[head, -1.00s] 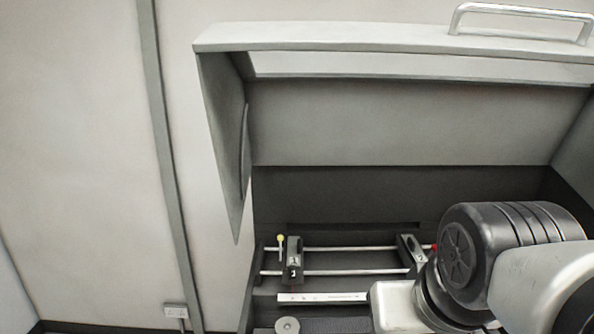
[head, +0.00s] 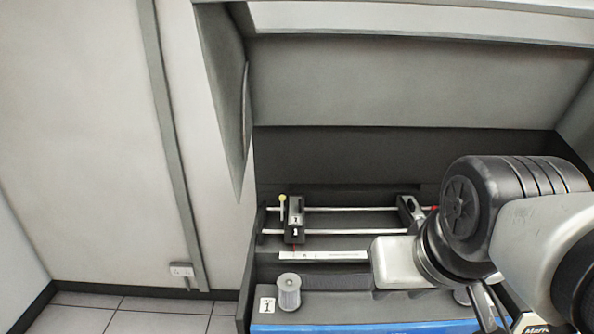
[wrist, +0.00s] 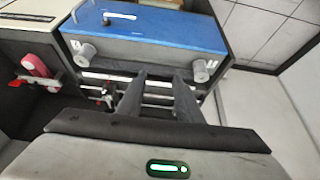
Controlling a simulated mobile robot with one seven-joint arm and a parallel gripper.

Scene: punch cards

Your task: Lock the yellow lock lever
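The yellow lock lever (head: 282,207) is a thin upright lever with a yellow knob. It stands at the left end of the rails in the head view, beside a black carriage block (head: 295,220) on the rails. I cannot make the lever out in the wrist view. My gripper (wrist: 159,76) shows two dark fingers in the wrist view with a clear gap between them and nothing held. The fingers overlap the view of the metal rails (wrist: 110,77). In the head view my arm is at the right, well away from the lever, and hides the right side of the machine.
A second carriage block (head: 411,210) with a red tip sits at the rails' right end. A grey roller (head: 288,292) stands at the front left above a blue panel (head: 370,327). The raised hood's side panel (head: 226,100) hangs at the left. A red-handled part (wrist: 36,66) shows in the wrist view.

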